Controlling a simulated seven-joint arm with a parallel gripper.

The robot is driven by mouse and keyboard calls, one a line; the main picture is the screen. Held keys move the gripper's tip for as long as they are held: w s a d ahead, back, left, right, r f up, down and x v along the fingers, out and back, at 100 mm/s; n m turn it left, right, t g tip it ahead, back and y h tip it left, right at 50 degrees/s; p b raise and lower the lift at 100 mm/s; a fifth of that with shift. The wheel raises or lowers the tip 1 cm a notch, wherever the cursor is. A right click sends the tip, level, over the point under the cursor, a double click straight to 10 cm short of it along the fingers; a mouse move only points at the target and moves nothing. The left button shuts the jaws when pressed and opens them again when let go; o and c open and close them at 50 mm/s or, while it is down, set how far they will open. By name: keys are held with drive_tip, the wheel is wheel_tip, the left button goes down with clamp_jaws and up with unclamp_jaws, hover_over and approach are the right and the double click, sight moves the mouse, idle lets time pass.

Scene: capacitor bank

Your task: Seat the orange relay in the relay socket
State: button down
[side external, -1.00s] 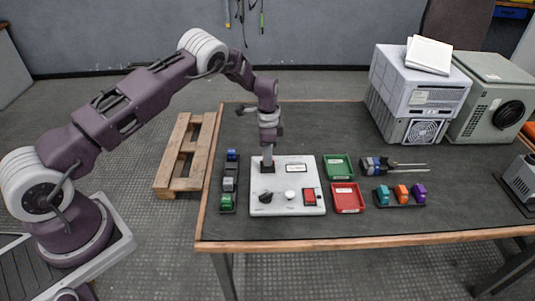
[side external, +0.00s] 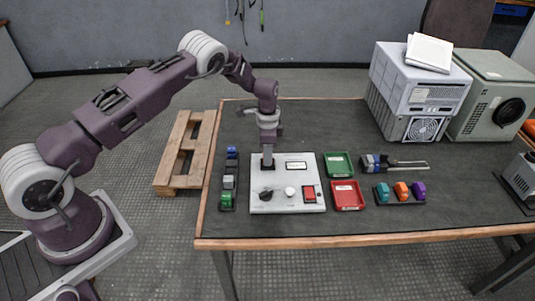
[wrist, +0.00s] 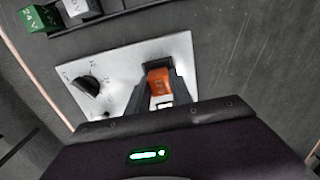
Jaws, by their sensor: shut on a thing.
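The orange relay (wrist: 159,82) is between my fingers in the wrist view; its lower part is hidden. My gripper (side external: 267,164) is shut on it, pointing down at the upper left of the white panel (side external: 318,184). The panel also shows in the wrist view (wrist: 125,75). The relay socket is hidden under my gripper and a dark patch there is barely visible in the side view. I cannot tell whether the relay is in the socket or just above it.
The panel has a black knob (side external: 266,194), a white button (side external: 290,191) and a red switch (side external: 309,193). A rack of blocks (side external: 228,182) stands left. Green (side external: 338,163) and red (side external: 347,195) trays and another rack (side external: 400,203) with an orange block stand right.

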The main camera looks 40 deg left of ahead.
drive_tip(key=shift+f, duration=0.35)
idle(0.6)
drive_tip(key=c, duration=1.1)
unclamp_jaws()
drive_tip(key=shift+o, duration=0.2)
drive_tip(key=shift+r, duration=4)
